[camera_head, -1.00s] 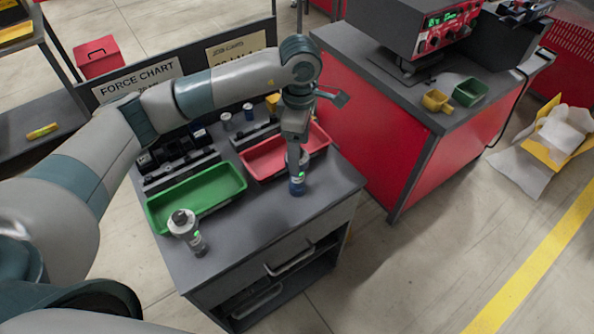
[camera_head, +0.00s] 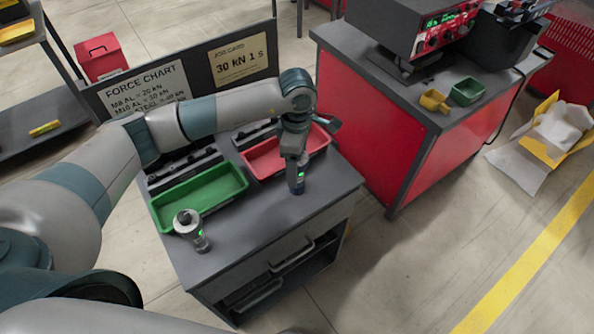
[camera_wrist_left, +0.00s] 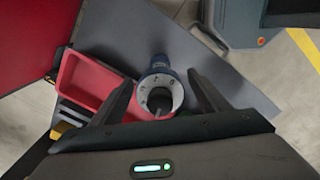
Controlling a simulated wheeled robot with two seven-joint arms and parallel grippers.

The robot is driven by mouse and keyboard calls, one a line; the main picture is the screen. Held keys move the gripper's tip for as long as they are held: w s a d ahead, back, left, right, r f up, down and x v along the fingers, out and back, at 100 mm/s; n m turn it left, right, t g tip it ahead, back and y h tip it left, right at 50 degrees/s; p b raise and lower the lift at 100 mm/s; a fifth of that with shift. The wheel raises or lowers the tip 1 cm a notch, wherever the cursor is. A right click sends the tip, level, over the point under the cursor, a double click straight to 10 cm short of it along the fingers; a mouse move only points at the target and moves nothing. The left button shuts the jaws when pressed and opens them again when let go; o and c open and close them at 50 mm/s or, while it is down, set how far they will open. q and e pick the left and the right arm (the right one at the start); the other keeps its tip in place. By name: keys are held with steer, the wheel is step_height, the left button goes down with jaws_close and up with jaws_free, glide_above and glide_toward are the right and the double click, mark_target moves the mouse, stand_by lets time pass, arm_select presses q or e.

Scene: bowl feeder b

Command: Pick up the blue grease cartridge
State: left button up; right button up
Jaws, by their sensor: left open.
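The blue grease cartridge (camera_head: 297,189) stands upright on the grey bench top, in front of the red tray (camera_head: 262,160). In the head view my left gripper (camera_head: 297,168) hangs over it and hides its upper part. In the left wrist view the cartridge (camera_wrist_left: 160,68) shows a blue body and a pale ring-shaped end. My left gripper (camera_wrist_left: 163,92) is open there, with one dark finger on each side of the cartridge. I cannot tell whether the fingers touch it. My right gripper is not in view.
A green tray (camera_head: 200,197) lies left of the cartridge. A grey cylindrical part (camera_head: 192,232) stands near the bench's front left. Sign boards (camera_head: 145,90) stand behind. A red cabinet (camera_head: 365,125) stands to the right. The bench top right of the grey part is clear.

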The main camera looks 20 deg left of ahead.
arm_select(q)
steer(key=c, duration=1.3)
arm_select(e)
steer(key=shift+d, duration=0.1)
arm_select(q)
steer(key=shift+r, duration=0.1)
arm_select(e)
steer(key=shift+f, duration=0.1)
arm_select(q)
steer(key=shift+r+b, duration=0.4)
steer(key=r, duration=0.1)
steer(key=r+b, duration=0.2)
steer(key=shift+d+r, duration=0.1)
steer(key=shift+d, duration=0.15)
steer(key=shift+s+d+r+b, duration=0.65)
steer(key=shift+s+d+r, duration=0.4)
steer(key=shift+d, duration=0.55)
steer(key=shift+s+d+r+b, duration=0.8)
steer(key=shift+d+r, duration=0.5)
steer(key=shift+d, duration=0.3)
steer(key=shift+s+d+r+b, duration=0.55)
steer(key=shift+s+d+r, duration=0.55)
steer(key=shift+d, duration=0.5)
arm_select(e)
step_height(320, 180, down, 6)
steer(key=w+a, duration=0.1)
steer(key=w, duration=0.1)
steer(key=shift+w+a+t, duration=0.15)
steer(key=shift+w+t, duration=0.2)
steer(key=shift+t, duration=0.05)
